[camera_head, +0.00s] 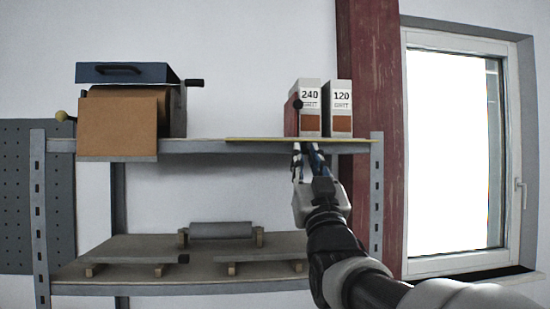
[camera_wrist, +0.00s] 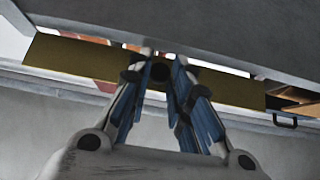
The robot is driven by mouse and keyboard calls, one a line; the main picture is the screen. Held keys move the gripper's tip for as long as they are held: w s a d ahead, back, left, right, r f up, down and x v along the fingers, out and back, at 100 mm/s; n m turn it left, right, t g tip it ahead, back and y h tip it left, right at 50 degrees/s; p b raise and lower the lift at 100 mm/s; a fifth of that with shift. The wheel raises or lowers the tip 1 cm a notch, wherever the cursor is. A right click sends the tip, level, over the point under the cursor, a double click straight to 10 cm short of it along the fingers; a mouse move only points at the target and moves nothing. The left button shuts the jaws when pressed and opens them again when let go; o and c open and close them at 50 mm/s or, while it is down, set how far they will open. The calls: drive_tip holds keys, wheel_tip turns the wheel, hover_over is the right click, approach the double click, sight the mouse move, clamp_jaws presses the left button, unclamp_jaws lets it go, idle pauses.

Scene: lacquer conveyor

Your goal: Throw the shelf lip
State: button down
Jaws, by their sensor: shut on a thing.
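The shelf lip appears to be the long thin yellow strip (camera_head: 245,139) along the right front edge of the upper shelf. In the wrist view this olive-yellow strip (camera_wrist: 85,62) runs across behind my fingers, close to the grey shelf edge. My gripper (camera_head: 305,148) is at the strip, just below the two grit boxes. In the wrist view my gripper (camera_wrist: 164,54) has its fingertips close together at the strip, shut on it. The exact contact is hidden. A red part with a black knob (camera_head: 298,104) stands above the strip, left of the 240 box.
The grit boxes 240 (camera_head: 311,121) and 120 (camera_head: 341,122) stand on the upper shelf. A blue-topped machine with a brown panel (camera_head: 116,126) is at its left. The lower shelf (camera_head: 130,247) holds a grey roller (camera_head: 221,230). A window (camera_head: 455,150) is at right.

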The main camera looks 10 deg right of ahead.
drive_tip(key=r+g+p, duration=0.1)
drive_tip(key=p, duration=0.1)
drive_tip(key=s+r+g+p, duration=0.1)
drive_tip(key=shift+p, duration=0.35)
drive_tip(key=r+g+p, duration=0.1)
drive_tip(key=p, duration=0.1)
drive_tip(key=g+p, duration=0.2)
drive_tip(key=shift+s+r+p, duration=0.25)
drive_tip(key=shift+r+p, duration=0.1)
drive_tip(key=shift+p, duration=0.05)
wheel_tip(320, 180, up, 6)
drive_tip(key=g+p, duration=1.2)
drive_tip(key=p, duration=1.9)
hover_over(308, 141)
drive_tip(key=shift+a, duration=0.2)
drive_tip(key=shift+w+g+p, duration=0.2)
drive_tip(key=shift+g+p, duration=0.2)
drive_tip(key=shift+p, duration=0.6)
drive_tip(key=shift+f, duration=0.1)
